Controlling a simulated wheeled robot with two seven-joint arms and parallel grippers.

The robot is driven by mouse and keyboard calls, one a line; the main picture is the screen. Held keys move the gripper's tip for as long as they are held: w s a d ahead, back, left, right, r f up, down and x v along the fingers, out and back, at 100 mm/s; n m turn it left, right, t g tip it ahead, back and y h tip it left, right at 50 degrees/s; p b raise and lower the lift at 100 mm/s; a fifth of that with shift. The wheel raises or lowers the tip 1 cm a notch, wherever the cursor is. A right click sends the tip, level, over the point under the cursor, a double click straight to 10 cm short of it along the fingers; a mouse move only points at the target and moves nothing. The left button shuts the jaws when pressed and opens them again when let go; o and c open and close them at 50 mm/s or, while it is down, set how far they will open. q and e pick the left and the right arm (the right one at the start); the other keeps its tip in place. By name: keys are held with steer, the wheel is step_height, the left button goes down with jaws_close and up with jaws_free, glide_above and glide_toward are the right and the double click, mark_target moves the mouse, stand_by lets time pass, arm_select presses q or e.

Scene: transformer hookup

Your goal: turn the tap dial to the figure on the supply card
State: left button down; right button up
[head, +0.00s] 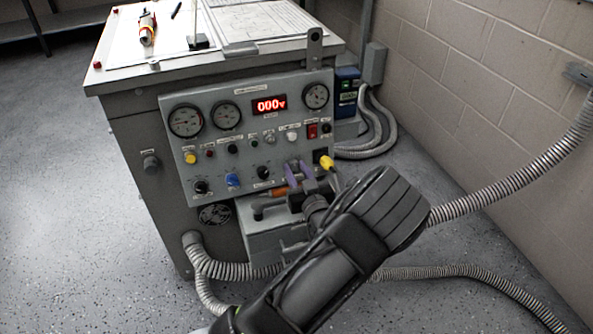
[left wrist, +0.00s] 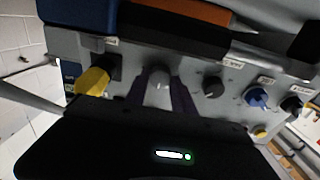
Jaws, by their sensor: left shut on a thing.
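My left gripper (head: 298,171) reaches the lower right of the grey control panel, its two purple fingers pointing at it. In the left wrist view, its fingers (left wrist: 160,96) stand on both sides of a grey dial (left wrist: 158,88). The gripper is shut on this dial, which I take to be the tap dial; its pointer and scale cannot be read. The red display (head: 269,105) above reads 000v. A paper sheet (head: 262,20) lies on the cabinet top; I cannot tell whether it is the supply card. My right gripper is not in view.
A yellow plug (head: 327,162) sits just right of the gripper, and a black knob (head: 263,172) and blue knob (head: 233,180) to its left. An orange-handled thing (head: 272,192) lies just below. Ribbed hoses (head: 470,272) run over the floor. A block wall (head: 480,70) stands right.

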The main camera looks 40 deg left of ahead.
arm_select(q)
steer(key=shift+m, duration=0.3)
steer(key=m+p, duration=0.2)
steer(key=shift+r+m, duration=0.15)
steer(key=shift+m, duration=0.25)
steer(key=m+h+p, duration=0.1)
steer(key=m, duration=0.1)
steer(key=shift+m+t+p, duration=0.35)
steer(key=shift+m+t, duration=0.05)
steer(key=m+p, duration=0.1)
steer(key=m, duration=0.1)
steer(key=shift+m+h, duration=0.3)
steer(key=shift+m, duration=0.1)
steer(key=shift+m+p, duration=0.55)
steer(key=shift+m, duration=0.55)
steer(key=c, duration=1.1)
jaws_free()
steer(key=shift+s+d, duration=0.1)
